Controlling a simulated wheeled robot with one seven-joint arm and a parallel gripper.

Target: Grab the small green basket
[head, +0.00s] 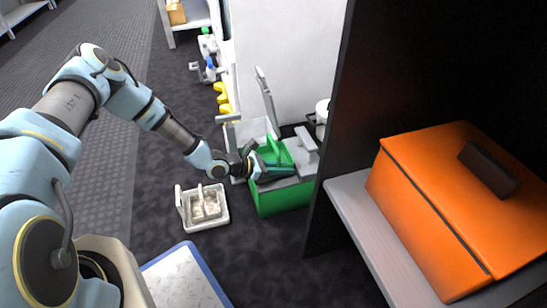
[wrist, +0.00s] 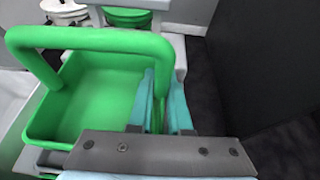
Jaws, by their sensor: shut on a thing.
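The small green basket (head: 272,148) shows in the head view with its handle up, over a grey and green container (head: 280,202). In the wrist view the basket (wrist: 95,105) fills the left half, and its arched handle crosses the top. My gripper (head: 284,170) is at the basket's near right side. In the wrist view my gripper (wrist: 163,92) has its teal fingers on both sides of the basket's right edge, where the handle comes down. It is shut on the basket. The basket's inside looks empty. Whether its underside still touches the container is hidden.
A dark panel (head: 325,130) stands close to the right. Beyond it an orange case (head: 440,215) lies on a grey shelf. A small white basket (head: 203,207) sits on the floor at left. A white bucket (head: 321,112) stands behind.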

